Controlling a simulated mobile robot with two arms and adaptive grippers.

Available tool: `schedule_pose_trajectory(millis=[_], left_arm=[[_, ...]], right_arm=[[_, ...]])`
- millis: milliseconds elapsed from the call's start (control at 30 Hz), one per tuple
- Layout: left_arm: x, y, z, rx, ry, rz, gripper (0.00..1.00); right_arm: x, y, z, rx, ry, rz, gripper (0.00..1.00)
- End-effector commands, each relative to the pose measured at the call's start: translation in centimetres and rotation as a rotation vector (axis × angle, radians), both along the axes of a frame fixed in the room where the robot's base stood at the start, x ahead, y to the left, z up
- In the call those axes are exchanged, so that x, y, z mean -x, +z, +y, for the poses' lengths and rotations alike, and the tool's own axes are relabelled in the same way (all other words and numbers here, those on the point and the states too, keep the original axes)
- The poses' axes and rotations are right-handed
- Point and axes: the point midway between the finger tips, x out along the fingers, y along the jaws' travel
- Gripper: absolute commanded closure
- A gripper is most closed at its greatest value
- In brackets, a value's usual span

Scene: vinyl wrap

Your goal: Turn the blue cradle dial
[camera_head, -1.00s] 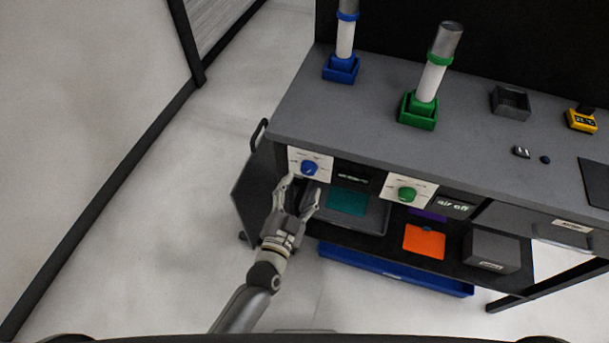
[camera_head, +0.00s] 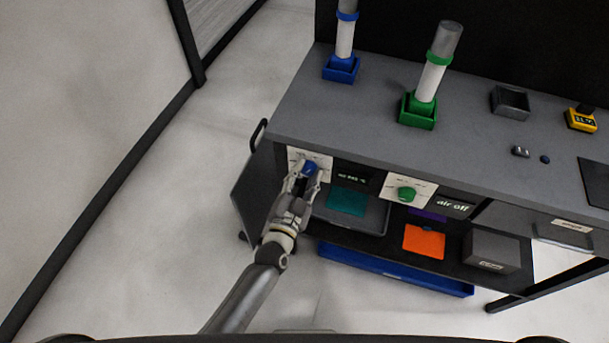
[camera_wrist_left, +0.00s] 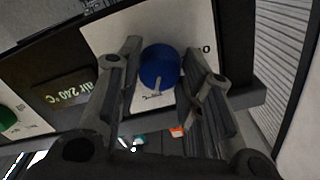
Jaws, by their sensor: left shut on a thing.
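The blue dial (camera_head: 311,167) sits on a white plate at the left of the bench front. It also shows in the left wrist view (camera_wrist_left: 159,66), with its pale pointer mark toward the lower edge. My left gripper (camera_head: 307,172) is shut on the dial, one finger on each side. The dark display (camera_head: 357,179) beside it shows small text; in the left wrist view the display (camera_wrist_left: 62,88) reads about "air 240°C". The blue cradle (camera_head: 341,68) stands on the bench top, holding an upright tool with a blue ring. My right gripper is not in view.
A green dial (camera_head: 406,194) sits to the right, with a display (camera_head: 453,207) reading "air off". The green cradle (camera_head: 417,112) holds another tool above. A shelf below carries trays and an orange sheet (camera_head: 424,241). The floor at left is clear.

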Motion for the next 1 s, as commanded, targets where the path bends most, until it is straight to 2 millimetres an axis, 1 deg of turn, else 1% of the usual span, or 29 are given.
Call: schedule_pose_trajectory(millis=[267, 467, 667, 1000], left_arm=[[0.03, -0.03, -0.01, 0.016, 0.0, 0.007, 0.89], [0.04, -0.03, -0.03, 0.089, 0.0, 0.03, 0.89], [0.05, -0.05, -0.06, 0.233, 0.0, 0.077, 0.89], [0.08, -0.12, -0.12, 0.538, -0.001, 0.176, 0.89]], right_arm=[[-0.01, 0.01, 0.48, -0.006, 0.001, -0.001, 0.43], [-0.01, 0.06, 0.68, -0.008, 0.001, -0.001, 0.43], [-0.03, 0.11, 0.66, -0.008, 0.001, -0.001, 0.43], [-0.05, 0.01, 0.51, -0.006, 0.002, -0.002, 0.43]])
